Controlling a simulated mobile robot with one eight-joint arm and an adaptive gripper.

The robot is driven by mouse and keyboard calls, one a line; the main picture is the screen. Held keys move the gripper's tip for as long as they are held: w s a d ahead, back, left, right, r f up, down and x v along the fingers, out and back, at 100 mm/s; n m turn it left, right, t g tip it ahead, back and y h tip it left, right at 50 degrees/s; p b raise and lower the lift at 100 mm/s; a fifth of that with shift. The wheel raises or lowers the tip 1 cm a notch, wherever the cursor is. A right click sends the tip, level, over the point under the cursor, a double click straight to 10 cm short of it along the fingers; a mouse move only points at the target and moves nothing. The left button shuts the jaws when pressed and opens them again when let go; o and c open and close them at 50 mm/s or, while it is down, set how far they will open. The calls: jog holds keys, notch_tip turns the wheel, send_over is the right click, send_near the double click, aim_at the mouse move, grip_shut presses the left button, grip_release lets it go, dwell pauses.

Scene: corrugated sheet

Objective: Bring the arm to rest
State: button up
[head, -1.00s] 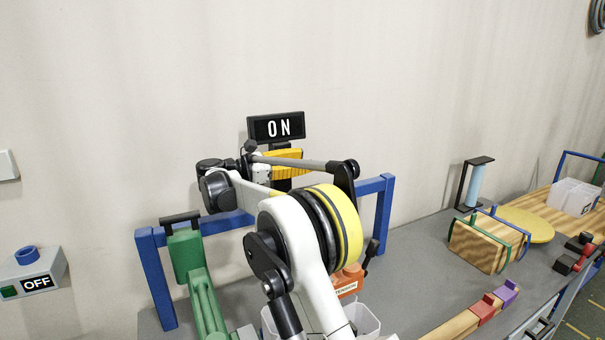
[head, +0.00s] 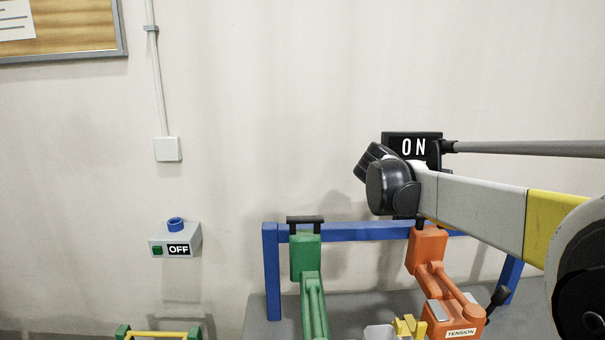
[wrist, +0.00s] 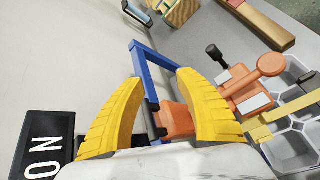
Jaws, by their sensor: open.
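My gripper (wrist: 160,88) shows in the wrist view, with its two curved yellow fingers spread apart and nothing between them. Beyond the fingers are a blue frame (wrist: 155,72) and an orange clamp-like device (wrist: 176,119). In the head view my arm (head: 480,203) reaches in from the right edge, its dark wrist joint in front of the wall near the ON sign (head: 413,148). The gripper's fingers are hidden behind the wrist there. The ON sign also shows at the lower left of the wrist view (wrist: 42,150).
The blue frame (head: 272,280) stands on the grey bench, with a green device (head: 306,262) and the orange device marked TENSION (head: 428,250) at it. A grey box marked OFF (head: 160,240) is on the wall at left. The wall between is bare.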

jog(key=s+a+f+m+t+y, duration=0.1)
jog(key=s+a+f+m+y, duration=0.3)
jog(key=s, duration=0.5)
jog(key=s+a+f+m+t+y, duration=0.1)
jog(key=s+a+f+m+y, duration=0.2)
jog(key=s+a+f, duration=0.3)
jog(key=s+a+f+m+t+y, duration=0.2)
jog(key=s+a+f+m+y, duration=0.2)
jog(key=s, duration=0.8)
jog(key=a+f+m, duration=0.1)
jog(key=a+f, duration=0.1)
jog(key=shift+a+y, duration=0.3)
